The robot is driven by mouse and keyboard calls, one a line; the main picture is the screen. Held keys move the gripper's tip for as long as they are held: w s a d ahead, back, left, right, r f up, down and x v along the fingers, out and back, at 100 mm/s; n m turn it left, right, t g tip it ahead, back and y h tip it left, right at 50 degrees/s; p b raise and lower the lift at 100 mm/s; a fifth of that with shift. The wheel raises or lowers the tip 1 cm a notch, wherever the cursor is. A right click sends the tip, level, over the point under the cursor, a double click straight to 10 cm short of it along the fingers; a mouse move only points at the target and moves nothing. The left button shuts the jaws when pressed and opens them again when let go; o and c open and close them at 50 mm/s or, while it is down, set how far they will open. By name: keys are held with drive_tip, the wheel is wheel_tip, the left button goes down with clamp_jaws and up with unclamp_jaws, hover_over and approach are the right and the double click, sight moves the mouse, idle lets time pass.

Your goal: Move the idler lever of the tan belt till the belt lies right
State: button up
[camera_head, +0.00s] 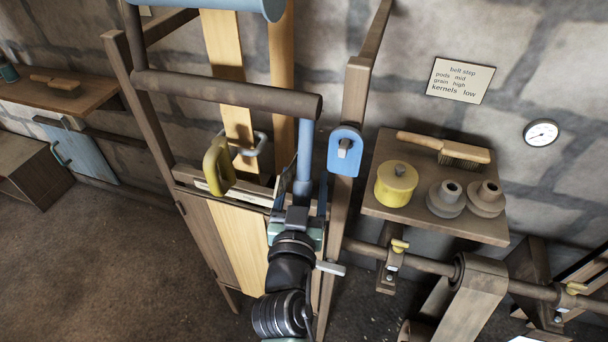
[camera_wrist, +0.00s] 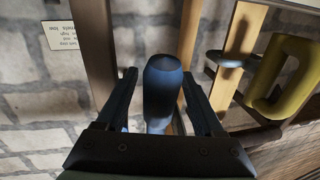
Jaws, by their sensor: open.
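The tan belt (camera_head: 228,85) runs down behind a dark brown roller (camera_head: 228,92) in the head view; a second tan strip (camera_head: 283,65) hangs to its right. A blue lever (camera_head: 304,150) stands near the right strip, its lower end at my gripper (camera_head: 300,195). In the wrist view a dark blue rounded grip (camera_wrist: 163,85) lies between the two fingers of my gripper (camera_wrist: 162,92), which are open with gaps on both sides. A yellow loop handle (camera_head: 218,165) and a grey handle (camera_head: 257,145) sit to the left. I cannot tell which lever is the idler lever.
A wooden post (camera_head: 352,110) with a blue bracket (camera_head: 345,150) stands close right of my gripper. A shelf (camera_head: 435,226) holds a yellow pot (camera_head: 396,184), a brush and two grey spools. A wall sign (camera_head: 460,80) reads "belt step: pods mid, grain high, kernels low".

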drive_tip(key=shift+w, duration=0.2)
clamp_jaws()
idle(0.3)
idle(1.1)
